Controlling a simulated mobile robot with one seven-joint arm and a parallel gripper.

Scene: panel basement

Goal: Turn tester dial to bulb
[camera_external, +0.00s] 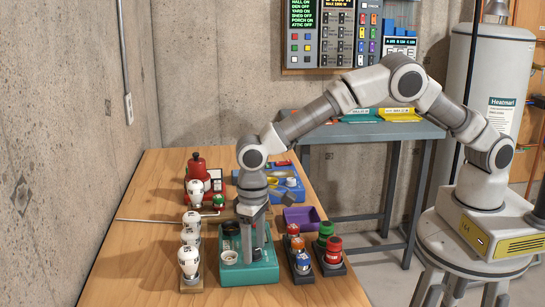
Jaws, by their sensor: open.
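The teal box (262,277), which looks like the tester, sits on the wooden workbench near its front edge. A round white socket-like part (229,257) is on its top at the left. My gripper (254,262) points straight down over the middle of the teal box. The fingers are open and reach down close to its top face; I cannot tell whether they touch it. The dial is not clearly visible; the fingers cover the middle of the box top. A dark round part shows behind and left of the fingers.
White bulbs (189,259) stand in a row on a wooden holder just left of the teal box. Racks with coloured caps (333,250) stand close on the right. A purple tray (300,218), a blue tray (291,191) and a red device (197,168) are farther back. A thin rod crosses the bench at left.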

